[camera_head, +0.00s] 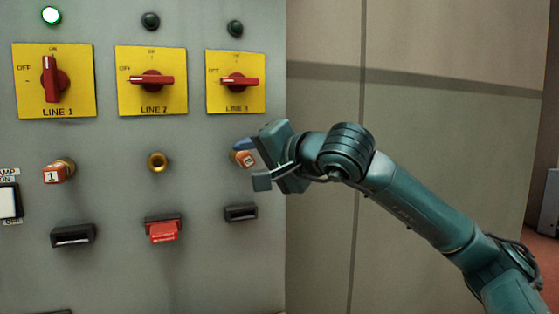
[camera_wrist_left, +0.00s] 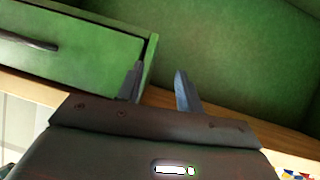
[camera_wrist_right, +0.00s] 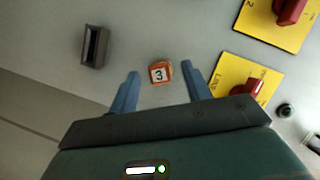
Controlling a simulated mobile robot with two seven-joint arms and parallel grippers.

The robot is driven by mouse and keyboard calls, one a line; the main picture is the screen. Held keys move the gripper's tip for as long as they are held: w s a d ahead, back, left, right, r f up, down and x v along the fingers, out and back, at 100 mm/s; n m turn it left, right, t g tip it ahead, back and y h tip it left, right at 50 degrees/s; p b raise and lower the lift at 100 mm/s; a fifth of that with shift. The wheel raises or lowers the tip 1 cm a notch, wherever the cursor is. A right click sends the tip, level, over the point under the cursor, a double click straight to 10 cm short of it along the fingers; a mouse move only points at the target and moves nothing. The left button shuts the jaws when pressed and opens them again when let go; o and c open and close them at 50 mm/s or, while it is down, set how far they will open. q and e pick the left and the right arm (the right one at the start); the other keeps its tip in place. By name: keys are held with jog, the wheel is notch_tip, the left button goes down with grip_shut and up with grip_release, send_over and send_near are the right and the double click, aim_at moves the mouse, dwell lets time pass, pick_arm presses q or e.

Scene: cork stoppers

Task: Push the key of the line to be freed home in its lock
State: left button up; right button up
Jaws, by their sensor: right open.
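The orange key marked 3 (camera_head: 246,160) is in the lock under the LINE 3 switch (camera_head: 238,82); how deep it sits I cannot tell. My right gripper (camera_head: 253,163) is open at this key. In the right wrist view the key (camera_wrist_right: 160,72) shows between and just beyond the spread fingertips (camera_wrist_right: 160,80), with gaps on both sides. The orange key marked 1 (camera_head: 57,172) is in the LINE 1 lock. The LINE 2 lock (camera_head: 158,162) is an empty brass ring. My left gripper (camera_wrist_left: 157,72) is open and empty, away from the panel.
The LINE 1 switch (camera_head: 52,79) is upright under a lit lamp (camera_head: 51,15). The LINE 2 switch (camera_head: 152,80) and LINE 3 switch lie level under dark lamps. A red piece (camera_head: 163,231) sits in the middle holder below. A green drawer (camera_wrist_left: 75,55) faces my left gripper.

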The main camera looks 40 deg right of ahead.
pick_arm(q)
jog(key=shift+d+f+n+b, duration=0.1)
jog(key=shift+f+n+b, duration=0.2)
jog(key=shift+f+b, duration=0.6)
pick_arm(e)
jog(key=v, duration=1.1)
jog(key=shift+s, duration=0.2)
pick_arm(q)
jog(key=shift+r, duration=0.25)
jog(key=shift+s+f, duration=0.1)
jog(key=shift+f, duration=0.05)
